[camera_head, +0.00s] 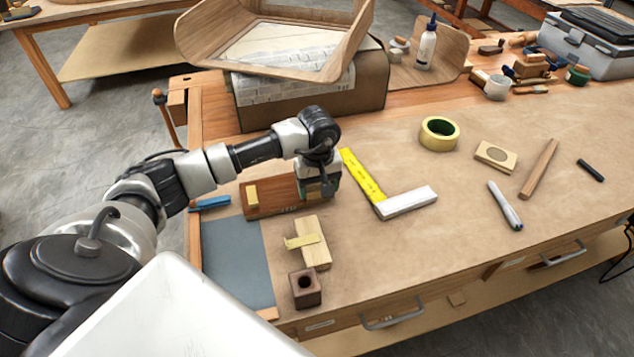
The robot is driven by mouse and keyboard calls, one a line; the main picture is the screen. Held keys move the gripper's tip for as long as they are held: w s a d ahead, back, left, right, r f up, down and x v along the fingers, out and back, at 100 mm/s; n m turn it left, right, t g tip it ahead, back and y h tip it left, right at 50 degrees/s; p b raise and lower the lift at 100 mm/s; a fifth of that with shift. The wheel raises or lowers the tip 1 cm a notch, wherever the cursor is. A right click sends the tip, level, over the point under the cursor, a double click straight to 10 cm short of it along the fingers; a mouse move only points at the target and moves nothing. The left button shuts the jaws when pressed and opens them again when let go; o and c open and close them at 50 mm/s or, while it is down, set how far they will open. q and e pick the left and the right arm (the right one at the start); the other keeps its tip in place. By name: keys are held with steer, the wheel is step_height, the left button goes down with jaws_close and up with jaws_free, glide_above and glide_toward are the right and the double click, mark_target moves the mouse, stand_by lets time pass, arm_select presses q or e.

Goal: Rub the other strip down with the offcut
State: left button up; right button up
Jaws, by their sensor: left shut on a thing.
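A reddish-brown board (280,205) lies at the left of the bench. A short yellow strip (252,197) lies on its left part. My left gripper (321,189) points down over the board's right end and is shut on a small piece, which I take for the offcut. The fingers hide most of that piece and the board under it, so I cannot tell whether it touches or whether another strip lies there. A pale wood block (316,254) lies nearer, with a yellow strip (300,241) across it, its left end overhanging. My right gripper is not in view.
A yellow-and-white square (405,203) lies right of the gripper. A dark holed block (305,288) and a grey-blue mat (236,262) are nearer. A bent wooden shell (195,45) stands behind. Tape roll (439,133) and marker (505,206) lie right; the middle is clear.

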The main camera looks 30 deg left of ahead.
arm_select(q)
steer(key=shift+f, duration=0.1)
steer(key=shift+w+a+b, duration=0.2)
steer(key=shift+a+b, duration=0.1)
steer(key=shift+b, duration=0.15)
steer(key=shift+w+a, duration=0.25)
steer(key=shift+a, duration=0.05)
steer(key=shift+d, duration=0.1)
steer(key=shift+s+d, duration=0.5)
steer(key=shift+w+a+b, duration=0.35)
steer(key=shift+a+b, duration=0.05)
steer(key=shift+b, duration=0.2)
steer(key=shift+w+a, duration=0.2)
